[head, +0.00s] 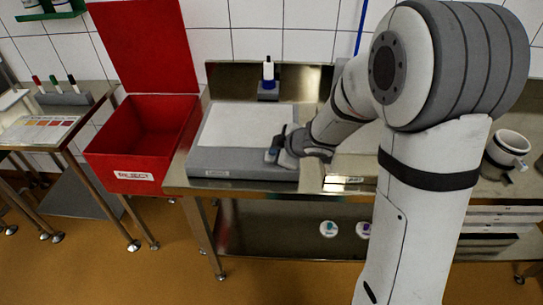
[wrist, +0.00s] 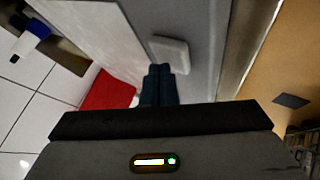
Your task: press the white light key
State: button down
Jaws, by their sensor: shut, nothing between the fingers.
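The white light key (wrist: 172,54) is a rounded white block on the grey face of the light box; it shows in the wrist view, just beyond my fingertips. The light box (head: 240,172) is a grey slab with a pale white top panel (head: 241,125), standing on the steel table. My gripper (wrist: 160,72) is shut and empty, with its dark fingertips together at the near edge of the key. I cannot tell whether they touch it. In the head view my gripper (head: 273,155) is over the right front part of the box, and I cannot make out the key there.
A red bin (head: 143,140) with its lid up stands left of the box. A blue-and-white bottle with a dark cap (head: 268,73) stands behind the box. A white mug (head: 507,149) is at the right. A side table (head: 62,140) with several pens is at far left.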

jog(key=shift+r+p, duration=0.7)
jog(key=shift+p, duration=0.15)
notch_tip(320, 180, up, 6)
jog(key=p, duration=0.6)
dwell(0.4)
